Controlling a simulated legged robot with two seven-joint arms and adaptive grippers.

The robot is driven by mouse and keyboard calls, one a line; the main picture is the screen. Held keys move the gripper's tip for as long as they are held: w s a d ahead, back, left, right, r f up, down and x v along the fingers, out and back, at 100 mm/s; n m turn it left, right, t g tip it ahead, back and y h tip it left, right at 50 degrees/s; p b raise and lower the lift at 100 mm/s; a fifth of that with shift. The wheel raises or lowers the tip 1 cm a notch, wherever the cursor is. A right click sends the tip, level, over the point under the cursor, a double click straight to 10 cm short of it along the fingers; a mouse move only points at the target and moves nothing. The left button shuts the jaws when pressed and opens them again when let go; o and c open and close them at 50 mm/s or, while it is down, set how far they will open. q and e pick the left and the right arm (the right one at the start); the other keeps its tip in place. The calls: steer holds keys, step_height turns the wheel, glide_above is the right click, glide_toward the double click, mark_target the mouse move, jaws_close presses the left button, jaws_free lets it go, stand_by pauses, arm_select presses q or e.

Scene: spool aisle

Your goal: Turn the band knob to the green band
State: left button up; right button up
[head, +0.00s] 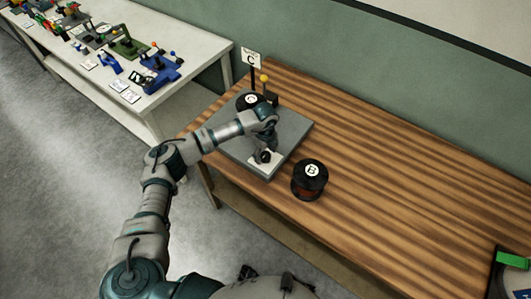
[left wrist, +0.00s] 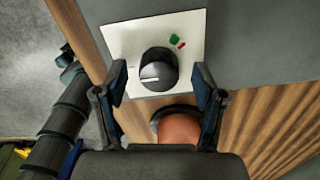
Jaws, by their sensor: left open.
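The black band knob (head: 265,156) stands on a white plate (head: 253,164) on a grey base on the wooden table. In the left wrist view, the knob (left wrist: 157,71) has a white pointer line toward its left side. The green band (left wrist: 174,39) and a red mark (left wrist: 182,45) lie on the plate above and right of the knob, away from the pointer line. My left gripper (left wrist: 161,78) is open, with one finger on each side of the knob and gaps showing. In the head view my left gripper (head: 265,143) is over the knob. My right gripper is not in view.
A black spool marked B (head: 310,181) stands right of the grey base (head: 292,139). A black spool marked C (head: 248,101) and a C sign (head: 250,58) are behind my arm. A white table (head: 190,50) with several devices is at left. The wooden table's right side is mostly clear.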

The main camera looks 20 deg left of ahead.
arm_select(q)
steer(key=c, duration=1.1)
steer(key=shift+c, duration=0.2)
